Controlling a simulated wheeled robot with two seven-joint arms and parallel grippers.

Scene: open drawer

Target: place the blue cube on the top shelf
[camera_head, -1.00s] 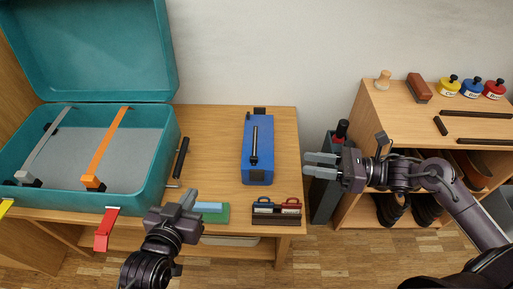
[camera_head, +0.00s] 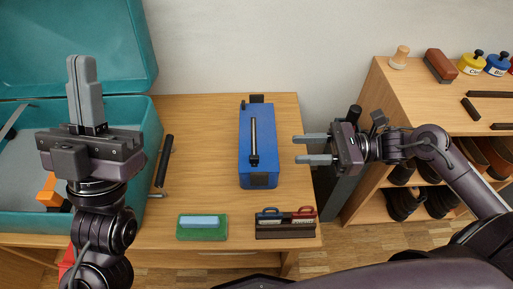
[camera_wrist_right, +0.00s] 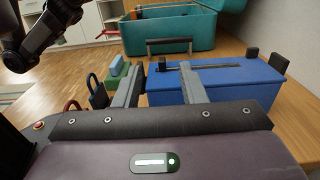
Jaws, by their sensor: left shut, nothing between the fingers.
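I cannot make out a plain blue cube. A long blue box (camera_head: 258,168) with a dark handle bar lies on the wooden table, and it also shows in the right wrist view (camera_wrist_right: 225,88). A light blue block (camera_head: 199,221) sits on a green pad (camera_head: 203,235) near the front edge. The wooden shelf unit (camera_head: 417,88) stands at the right. My left gripper (camera_head: 82,62) is shut and empty, raised in front of the teal case. My right gripper (camera_head: 299,149) is open and empty, right of the blue box, its fingers (camera_wrist_right: 158,70) pointing towards it without touching.
The open teal case (camera_head: 152,135) fills the table's left side. A small rack with blue and red handles (camera_head: 285,231) stands at the front. Jars (camera_head: 471,64), a brown block (camera_head: 440,66) and dark bars (camera_head: 488,95) lie on the shelf unit's top.

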